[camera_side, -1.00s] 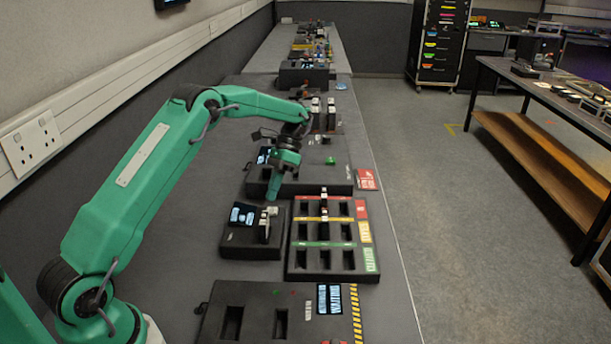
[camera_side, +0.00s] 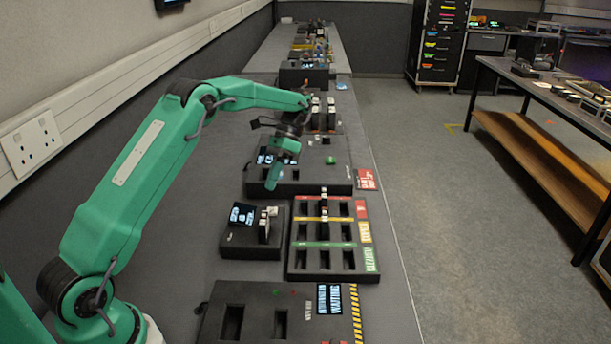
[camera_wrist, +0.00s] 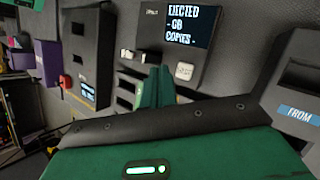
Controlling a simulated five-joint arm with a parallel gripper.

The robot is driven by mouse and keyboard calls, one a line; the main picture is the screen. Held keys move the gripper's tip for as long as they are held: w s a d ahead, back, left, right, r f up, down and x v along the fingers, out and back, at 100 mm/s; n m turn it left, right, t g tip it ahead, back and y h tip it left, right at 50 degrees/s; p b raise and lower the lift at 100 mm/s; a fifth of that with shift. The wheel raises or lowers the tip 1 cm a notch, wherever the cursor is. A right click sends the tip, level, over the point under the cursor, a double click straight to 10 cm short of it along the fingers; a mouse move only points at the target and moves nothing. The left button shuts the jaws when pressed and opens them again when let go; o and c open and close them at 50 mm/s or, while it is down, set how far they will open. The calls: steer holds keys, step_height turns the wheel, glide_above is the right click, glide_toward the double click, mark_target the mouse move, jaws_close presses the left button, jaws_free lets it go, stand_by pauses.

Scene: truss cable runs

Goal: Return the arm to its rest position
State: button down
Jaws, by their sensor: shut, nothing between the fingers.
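My green arm reaches out over the bench from the left in the side view. My gripper (camera_side: 274,178) points down above the bench, behind the small black box with a screen (camera_side: 250,244), and touches nothing that I can see. In the wrist view its two green fingers (camera_wrist: 159,88) stand close together, with nothing held between them. A black unit with a lit text screen (camera_wrist: 175,25) and pale blocks shows beyond the fingers.
A slotted tray (camera_side: 330,262) with red, yellow and green rows lies right of the box. A two-slot unit with a striped edge (camera_side: 262,318) sits at the front. More units line the bench behind. The bench's right edge drops to open floor.

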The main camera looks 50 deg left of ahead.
steer(key=s+d+r+n+t+y, duration=0.2)
steer(key=s+d+r+t, duration=0.45)
steer(key=s+r, duration=0.55)
steer(key=s+d+n+t, duration=0.1)
steer(key=s+d+t, duration=0.1)
steer(key=s, duration=0.4)
steer(key=s+d+n+t, duration=0.2)
steer(key=s+d+t, duration=0.1)
steer(key=s, duration=0.3)
steer(key=shift+s+r+t, duration=0.25)
steer(key=shift+r+t, duration=0.1)
steer(key=shift+t, duration=0.3)
